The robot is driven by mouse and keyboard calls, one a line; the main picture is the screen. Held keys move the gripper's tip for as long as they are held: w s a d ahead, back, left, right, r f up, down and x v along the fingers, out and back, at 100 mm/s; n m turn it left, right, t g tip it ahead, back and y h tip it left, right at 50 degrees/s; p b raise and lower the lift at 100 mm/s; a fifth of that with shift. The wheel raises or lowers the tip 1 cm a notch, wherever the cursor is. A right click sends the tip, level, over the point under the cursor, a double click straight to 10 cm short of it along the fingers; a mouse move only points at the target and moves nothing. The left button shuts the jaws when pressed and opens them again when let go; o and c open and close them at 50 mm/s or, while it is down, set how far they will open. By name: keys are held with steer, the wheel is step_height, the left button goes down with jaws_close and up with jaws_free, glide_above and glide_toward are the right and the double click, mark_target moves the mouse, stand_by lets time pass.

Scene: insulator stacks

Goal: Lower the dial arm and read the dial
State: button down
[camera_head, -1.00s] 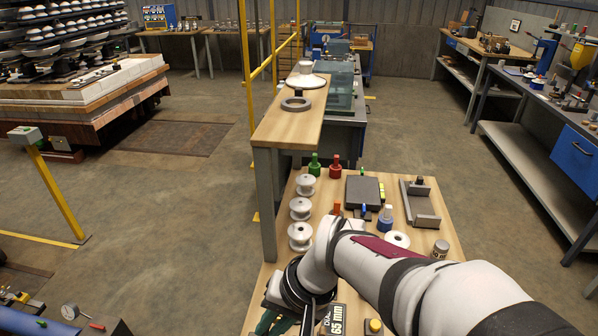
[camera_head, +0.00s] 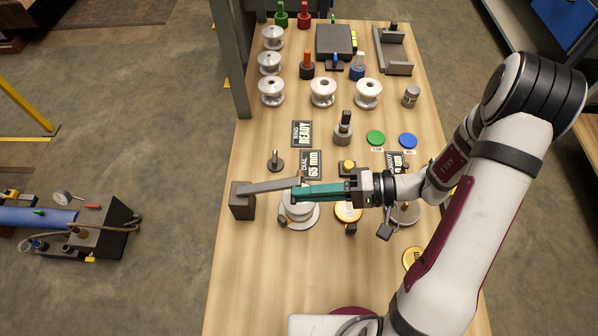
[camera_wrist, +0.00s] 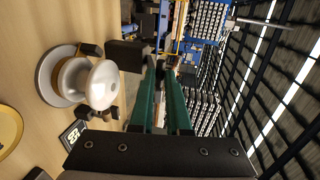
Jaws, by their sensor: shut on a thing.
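The dial arm (camera_head: 270,187) is a grey bar running from a dark block post (camera_head: 242,203) on the bench, tilted up slightly to the right. My gripper (camera_head: 297,193) has green fingers, reaches in from the right and is shut on the free end of the dial arm; the contact is hard to see. Below the fingers a white insulator (camera_head: 298,212) stands on a round plate; it also shows in the wrist view (camera_wrist: 100,85), left of the fingers. A dark sign (camera_head: 312,166) reads "DIAL 65 mm". I cannot make out a dial face at the arm.
A yellow-topped round stand (camera_head: 348,212) and a grey round stand (camera_head: 404,214) are right of the insulator. A dark peg (camera_head: 275,161) stands behind the bar. A "RING READY" sign (camera_head: 301,133) and white spools (camera_head: 323,92) lie further back.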

steer(key=shift+s+d+f+y, duration=0.15)
steer(key=shift+f+y, duration=0.35)
steer(key=shift+f, duration=0.65)
steer(key=shift+d+f+y, duration=0.25)
steer(key=shift+f+y, duration=0.25)
steer(key=shift+f, duration=0.6)
steer(key=c, duration=0.9)
jaws_free()
